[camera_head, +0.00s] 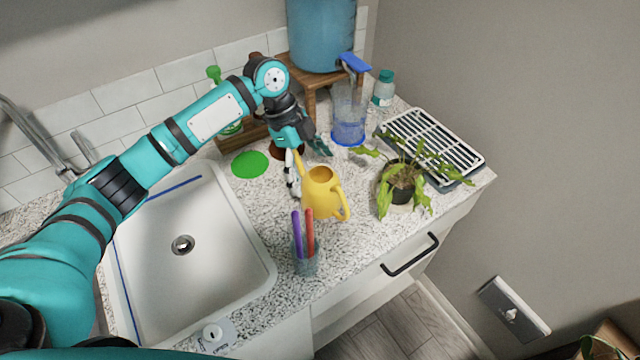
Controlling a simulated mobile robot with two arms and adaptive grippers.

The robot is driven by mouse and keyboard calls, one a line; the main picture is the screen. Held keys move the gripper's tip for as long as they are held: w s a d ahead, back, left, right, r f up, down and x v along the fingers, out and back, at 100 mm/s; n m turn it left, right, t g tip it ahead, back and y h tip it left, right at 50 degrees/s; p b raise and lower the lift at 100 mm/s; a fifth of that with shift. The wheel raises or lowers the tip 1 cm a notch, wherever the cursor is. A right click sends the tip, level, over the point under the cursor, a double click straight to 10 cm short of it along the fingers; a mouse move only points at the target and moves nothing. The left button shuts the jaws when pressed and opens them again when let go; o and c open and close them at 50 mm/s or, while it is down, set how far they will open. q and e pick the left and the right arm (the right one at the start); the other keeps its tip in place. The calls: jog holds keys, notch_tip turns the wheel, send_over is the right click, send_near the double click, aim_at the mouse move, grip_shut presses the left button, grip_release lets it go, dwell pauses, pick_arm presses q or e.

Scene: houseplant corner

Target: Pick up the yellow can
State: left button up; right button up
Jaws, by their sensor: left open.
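The yellow can (322,191), a watering can with a spout at its upper left and a handle at its lower right, stands upright on the speckled counter right of the sink. My left gripper (306,169) is open just behind the can. One finger reaches down beside the spout on the left and the other points right, behind the can. I cannot tell whether a finger touches the spout. My right gripper is not in view.
A glass with purple and red pens (306,258) stands in front of the can. A potted plant (401,184) is to its right, with a slatted rack (436,137) beyond. A clear blue pitcher (349,115) stands behind. The sink (232,270) is left.

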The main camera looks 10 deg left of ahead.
aim_at(314, 179)
pick_arm(q)
jog(key=x, duration=0.2)
jog(key=shift+d+f, duration=0.1)
jog(key=shift+f, duration=0.2)
jog(key=shift+f+p, duration=0.25)
jog(key=shift+p, duration=0.15)
jog(key=p+x, duration=0.1)
jog(key=x, duration=0.2)
jog(key=shift+f, duration=0.35)
jog(key=shift+d+f+p, duration=0.1)
jog(key=shift+f+p, duration=0.2)
jog(key=shift+f, duration=0.2)
jog(key=c, duration=1)
jog(key=shift+o, duration=0.2)
